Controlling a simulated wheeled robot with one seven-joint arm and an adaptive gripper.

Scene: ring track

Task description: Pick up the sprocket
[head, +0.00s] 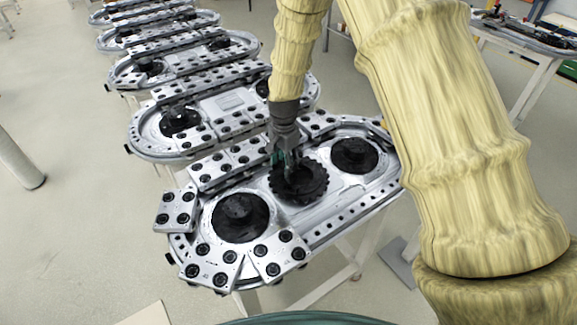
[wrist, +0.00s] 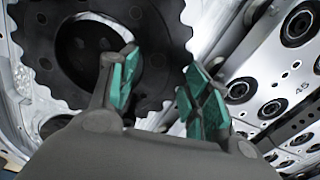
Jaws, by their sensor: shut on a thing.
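The sprocket (head: 308,190) is a black toothed wheel at the middle of the nearest ring track (head: 330,215). My gripper (head: 287,160) reaches down onto its far left part in the head view. In the wrist view the sprocket (wrist: 165,35) fills the upper left, with its teeth and round centre opening showing. My gripper's green-padded fingers (wrist: 155,75) straddle its rim, one finger at the opening and the other outside the teeth. The gripper is shut on the rim. I cannot tell whether the sprocket touches the track surface below.
Black round hubs lie to the left (head: 240,217) and right (head: 354,155) of the sprocket. Metal carriage plates with black rollers (head: 277,255) line the track's near left and far edges. More ring tracks (head: 180,60) stand behind. Open floor (head: 70,150) lies to the left.

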